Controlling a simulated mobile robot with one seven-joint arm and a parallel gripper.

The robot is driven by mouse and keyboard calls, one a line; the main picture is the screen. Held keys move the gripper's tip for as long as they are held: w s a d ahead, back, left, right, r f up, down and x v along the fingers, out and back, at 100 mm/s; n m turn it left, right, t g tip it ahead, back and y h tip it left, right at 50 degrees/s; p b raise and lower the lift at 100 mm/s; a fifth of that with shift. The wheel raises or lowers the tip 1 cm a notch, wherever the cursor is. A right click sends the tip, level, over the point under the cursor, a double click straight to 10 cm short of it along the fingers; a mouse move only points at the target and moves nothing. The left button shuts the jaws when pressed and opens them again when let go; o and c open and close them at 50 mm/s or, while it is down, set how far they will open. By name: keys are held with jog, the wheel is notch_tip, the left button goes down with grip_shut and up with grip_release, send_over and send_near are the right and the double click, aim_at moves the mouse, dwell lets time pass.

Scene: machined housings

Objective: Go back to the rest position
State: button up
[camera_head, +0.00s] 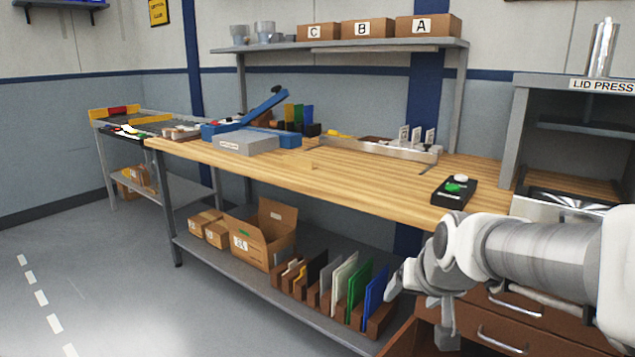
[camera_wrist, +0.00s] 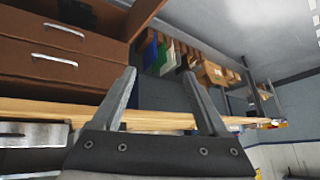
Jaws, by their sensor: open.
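My gripper (camera_wrist: 160,82) is open and empty in the wrist view, its two grey fingers spread wide with nothing between them. In the head view my white arm reaches in from the right, in front of the wooden workbench (camera_head: 330,182) and its drawers. The wrist is bent and partly hides the fingers there. The bench edge (camera_wrist: 160,120) also shows in the wrist view, behind the fingers.
A black button box (camera_head: 454,191) sits on the bench near the lid press (camera_head: 535,135). An upright rack of coloured plates (camera_head: 352,292) and an open cardboard box (camera_head: 262,240) stand on the lower shelf. Brown drawers (camera_head: 500,325) are close to my arm. The floor at left is clear.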

jog(key=s+a+r+n+g, duration=0.1)
jog(key=s+a+n, duration=0.1)
jog(key=s, duration=1.4)
notch_tip(320, 180, up, 29)
jog(key=s+p, duration=0.1)
jog(key=p, duration=2.7)
jog(key=shift+d+g, duration=0.2)
jog(key=shift+g, duration=0.1)
jog(key=shift+f, duration=0.2)
jog(key=c, duration=0.4)
jog(key=shift+a, duration=0.1)
jog(key=shift+c, duration=0.2)
